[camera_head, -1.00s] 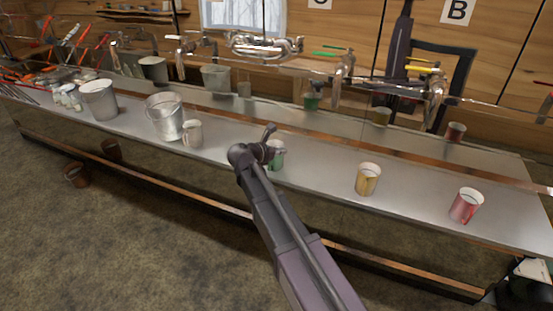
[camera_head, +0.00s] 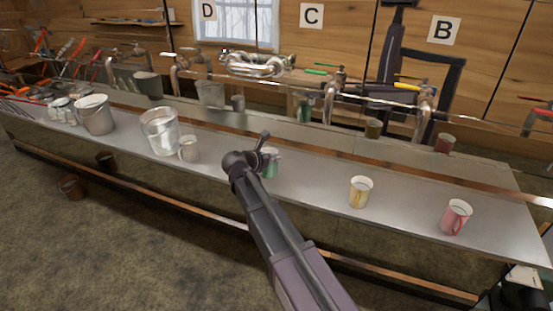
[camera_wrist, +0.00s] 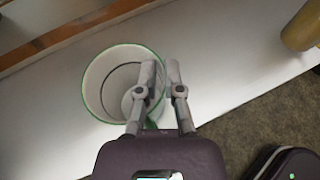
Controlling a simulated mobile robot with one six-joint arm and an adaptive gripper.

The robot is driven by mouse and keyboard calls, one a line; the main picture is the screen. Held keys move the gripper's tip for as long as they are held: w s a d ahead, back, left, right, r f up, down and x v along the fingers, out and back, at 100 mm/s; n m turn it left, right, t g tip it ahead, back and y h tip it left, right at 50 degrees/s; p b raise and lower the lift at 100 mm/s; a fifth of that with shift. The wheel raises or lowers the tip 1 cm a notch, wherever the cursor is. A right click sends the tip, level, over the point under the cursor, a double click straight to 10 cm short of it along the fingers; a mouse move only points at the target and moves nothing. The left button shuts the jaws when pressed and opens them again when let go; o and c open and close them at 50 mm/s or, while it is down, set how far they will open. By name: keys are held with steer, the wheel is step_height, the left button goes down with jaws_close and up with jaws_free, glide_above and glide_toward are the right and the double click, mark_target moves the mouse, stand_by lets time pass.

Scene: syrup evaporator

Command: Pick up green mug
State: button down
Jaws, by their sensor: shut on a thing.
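The green mug (camera_head: 271,166) is at the middle of the long metal counter, upright, partly hidden behind the end of my arm. In the wrist view the mug (camera_wrist: 98,97) shows from above, with a green rim and a pale, empty-looking inside. My gripper (camera_wrist: 162,68) is shut on its right wall, one finger inside the rim and the other outside. I cannot tell whether the mug's base touches the counter.
A yellow mug (camera_head: 360,192) and a red mug (camera_head: 455,217) stand to the right on the counter (camera_head: 310,184). A pale mug (camera_head: 188,149) and a metal bucket (camera_head: 160,132) stand to the left. Pipes with taps (camera_head: 330,87) run behind.

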steer(key=s+d, duration=0.1)
steer(key=s, duration=0.6)
steer(key=s+d+r, duration=0.1)
steer(key=s+d, duration=0.1)
steer(key=s, duration=0.6)
steer(key=shift+s+d+r+p, duration=0.3)
steer(key=shift+p, duration=0.15)
